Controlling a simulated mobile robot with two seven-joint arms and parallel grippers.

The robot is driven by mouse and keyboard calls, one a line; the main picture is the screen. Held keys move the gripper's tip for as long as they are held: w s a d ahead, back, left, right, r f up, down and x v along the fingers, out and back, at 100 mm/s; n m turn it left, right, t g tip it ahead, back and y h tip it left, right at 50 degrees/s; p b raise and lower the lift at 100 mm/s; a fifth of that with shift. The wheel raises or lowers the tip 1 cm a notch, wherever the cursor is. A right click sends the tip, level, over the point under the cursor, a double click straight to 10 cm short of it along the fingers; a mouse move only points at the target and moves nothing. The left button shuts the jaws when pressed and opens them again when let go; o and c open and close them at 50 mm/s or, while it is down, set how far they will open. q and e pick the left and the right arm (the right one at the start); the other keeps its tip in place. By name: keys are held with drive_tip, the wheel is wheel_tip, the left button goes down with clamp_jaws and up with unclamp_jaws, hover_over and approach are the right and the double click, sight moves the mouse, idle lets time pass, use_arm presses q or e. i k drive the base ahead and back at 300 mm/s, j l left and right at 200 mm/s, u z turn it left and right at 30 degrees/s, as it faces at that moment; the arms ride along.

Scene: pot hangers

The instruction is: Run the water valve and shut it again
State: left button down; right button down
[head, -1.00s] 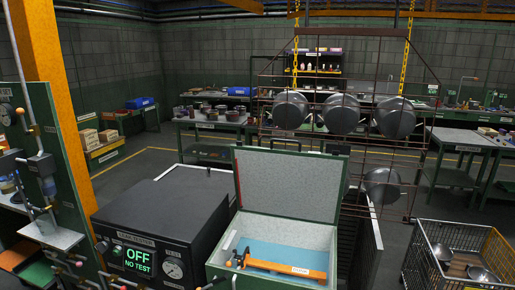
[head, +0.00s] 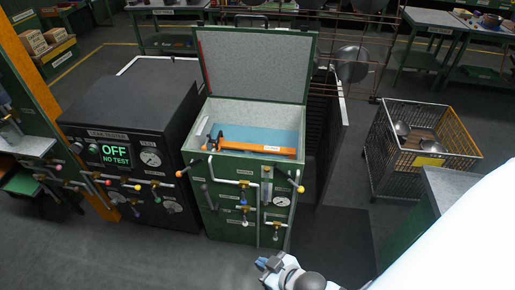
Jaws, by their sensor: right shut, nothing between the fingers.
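My right gripper (head: 266,266) is at the bottom centre of the head view, in front of the green cabinet (head: 222,222) and below its valves. It is shut and empty, apart from everything. Pipes on the cabinet front carry several small valves, among them one with a blue handle (head: 243,203) and a yellow-tipped lever (head: 300,188). The labels are too small to read, so I cannot tell which one is the water valve. A round gauge (head: 281,201) sits at the right of these pipes. My left gripper is out of view.
The black leak tester (head: 130,125) stands left of the cabinet; its screen reads OFF, NO TEST. The cabinet's lid (head: 257,65) is open, with an orange tool (head: 250,148) inside. A wire cart (head: 420,145) stands at the right. The floor before the tester is clear.

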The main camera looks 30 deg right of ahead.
sight(243, 202)
drive_tip(key=z, duration=0.9)
